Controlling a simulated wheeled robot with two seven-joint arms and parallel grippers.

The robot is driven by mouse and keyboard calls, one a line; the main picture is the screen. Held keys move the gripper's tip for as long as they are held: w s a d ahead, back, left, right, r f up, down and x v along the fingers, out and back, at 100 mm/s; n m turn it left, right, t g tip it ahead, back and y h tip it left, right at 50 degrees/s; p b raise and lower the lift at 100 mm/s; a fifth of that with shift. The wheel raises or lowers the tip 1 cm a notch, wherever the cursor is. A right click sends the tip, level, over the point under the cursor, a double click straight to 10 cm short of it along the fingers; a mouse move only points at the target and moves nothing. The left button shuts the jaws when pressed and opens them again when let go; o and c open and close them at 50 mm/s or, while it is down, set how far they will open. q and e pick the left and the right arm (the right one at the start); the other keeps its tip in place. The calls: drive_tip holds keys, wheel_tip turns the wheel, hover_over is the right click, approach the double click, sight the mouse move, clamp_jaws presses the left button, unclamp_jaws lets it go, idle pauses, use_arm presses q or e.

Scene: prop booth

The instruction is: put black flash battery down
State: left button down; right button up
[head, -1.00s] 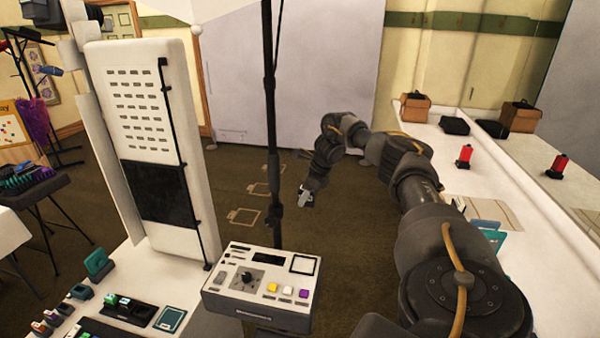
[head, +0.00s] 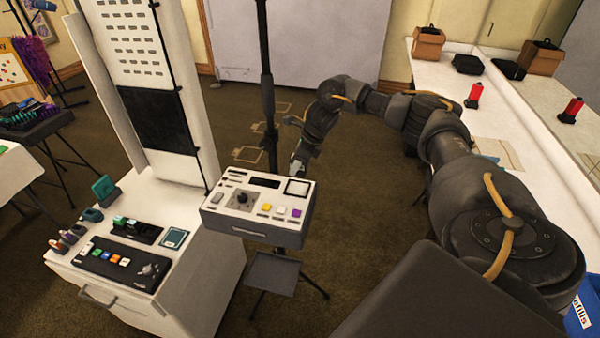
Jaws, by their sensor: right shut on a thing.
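My right gripper (head: 297,166) hangs low at the end of my arm, just behind the right back corner of the control box. It is shut, with its fingertips small and partly hidden by the box. The black flash battery in its jaws is too small and covered to make out. On the white cabinet (head: 205,262) at the left stand a black charger tray (head: 150,232) with small coloured blocks and a teal-framed pad (head: 174,238). My left gripper is not in view.
The control box (head: 257,212) stands on a stand with a small dark shelf (head: 273,272) below. A black button panel (head: 118,264) lies on the cabinet. A white counter (head: 440,95) runs along the right with a red-topped item (head: 473,95).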

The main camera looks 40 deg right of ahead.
sight(299, 175)
drive_tip(key=f, duration=0.1)
drive_tip(key=f+b, duration=0.1)
drive_tip(key=s+a+f+b, duration=0.1)
drive_tip(key=f, duration=0.1)
drive_tip(key=shift+s, duration=0.1)
drive_tip(key=shift+f+b, duration=0.25)
drive_tip(key=shift+b, duration=0.1)
drive_tip(key=shift+w, duration=0.25)
drive_tip(key=shift+s+f, duration=0.2)
drive_tip(key=shift+f, duration=0.15)
drive_tip(key=shift+w+f+b, duration=0.1)
drive_tip(key=shift+f+b, duration=0.2)
drive_tip(key=shift+b, duration=0.15)
drive_tip(key=o, duration=1.2)
drive_tip(key=shift+r, duration=0.1)
drive_tip(key=shift+r, duration=0.1)
